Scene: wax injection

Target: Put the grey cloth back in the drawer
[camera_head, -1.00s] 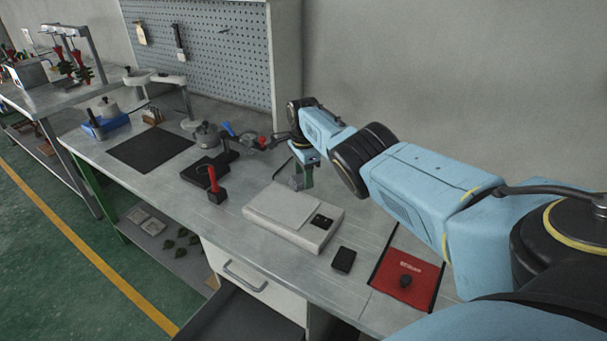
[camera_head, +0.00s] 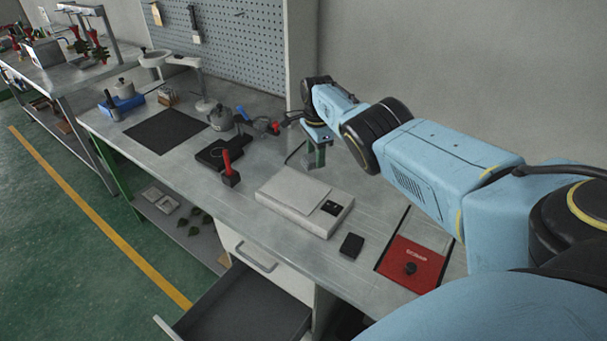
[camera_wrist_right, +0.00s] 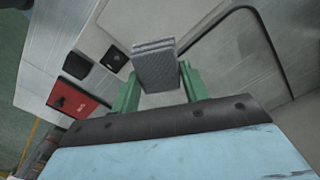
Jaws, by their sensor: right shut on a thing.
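The grey cloth (camera_wrist_right: 157,66) shows in the right wrist view as a small folded pad. My right gripper (camera_wrist_right: 158,85) is shut on it with its green fingers on either side. In the head view this gripper (camera_head: 317,154) is above the back of the bench, behind the white box; the cloth is hard to make out there. The drawer (camera_head: 250,307) under the bench front is pulled open, and its dark inside looks empty where visible. My left gripper is not in view.
The flat white box (camera_head: 285,190) lies between the gripper and the drawer side. A pegboard (camera_head: 225,40) rises behind.

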